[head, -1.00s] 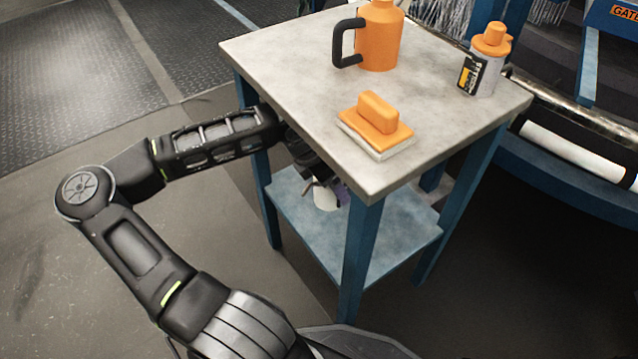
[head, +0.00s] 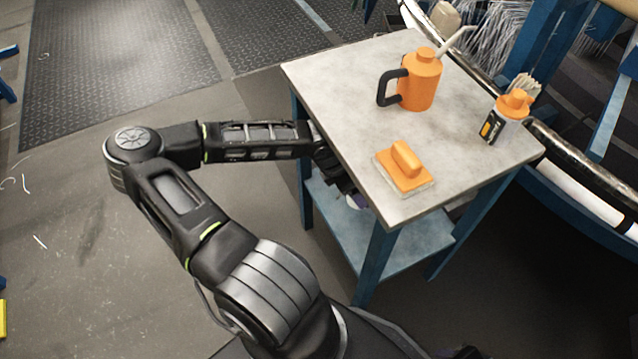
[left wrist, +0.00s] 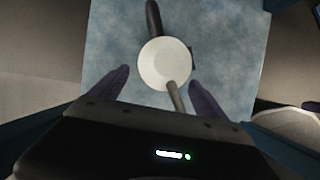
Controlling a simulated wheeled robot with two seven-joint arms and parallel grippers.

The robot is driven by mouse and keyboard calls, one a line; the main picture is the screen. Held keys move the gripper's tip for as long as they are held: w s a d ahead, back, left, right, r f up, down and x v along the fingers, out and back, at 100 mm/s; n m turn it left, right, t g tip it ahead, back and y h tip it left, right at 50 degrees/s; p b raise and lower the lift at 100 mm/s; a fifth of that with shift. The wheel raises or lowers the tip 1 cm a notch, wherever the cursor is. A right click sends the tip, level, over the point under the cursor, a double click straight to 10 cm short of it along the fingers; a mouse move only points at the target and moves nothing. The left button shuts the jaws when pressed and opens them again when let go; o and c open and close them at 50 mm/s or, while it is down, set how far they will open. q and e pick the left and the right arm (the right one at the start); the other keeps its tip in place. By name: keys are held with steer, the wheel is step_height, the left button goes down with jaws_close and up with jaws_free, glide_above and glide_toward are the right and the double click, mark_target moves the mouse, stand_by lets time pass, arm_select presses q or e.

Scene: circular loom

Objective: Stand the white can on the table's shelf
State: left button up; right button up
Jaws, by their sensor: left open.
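The white can (left wrist: 163,63) shows in the left wrist view as a round white top over the blue shelf (left wrist: 225,65). A dark bar runs from its far side and a thin grey rod from its near side. It looks upright on the shelf, though its base is hidden. My left gripper (left wrist: 158,79) is open, its two fingers on either side of the can's near part, with a visible gap each side. In the head view, my left arm reaches under the table top (head: 340,75), and only a sliver of the can (head: 354,201) shows above the shelf (head: 345,235). My right gripper is out of view.
On the table top stand an orange jug (head: 420,85) with a black handle, an orange-capped bottle (head: 507,118) and an orange-handled block (head: 404,170). The table top overhangs the shelf closely. Blue legs (head: 374,265) bound the shelf. Loom rails lie at the right.

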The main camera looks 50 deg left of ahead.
arm_select(q)
steer(key=s+a+p, duration=0.1)
steer(key=s+p, duration=0.2)
steer(key=s, duration=0.2)
steer(key=s+a+p, duration=0.1)
steer(key=s+p, duration=0.1)
steer(key=shift+s+a+r+p, duration=0.2)
steer(key=shift+s+a+p, duration=0.1)
steer(key=shift+s+a+f, duration=0.2)
steer(key=shift+s+f, duration=0.05)
steer(key=shift+s, duration=0.3)
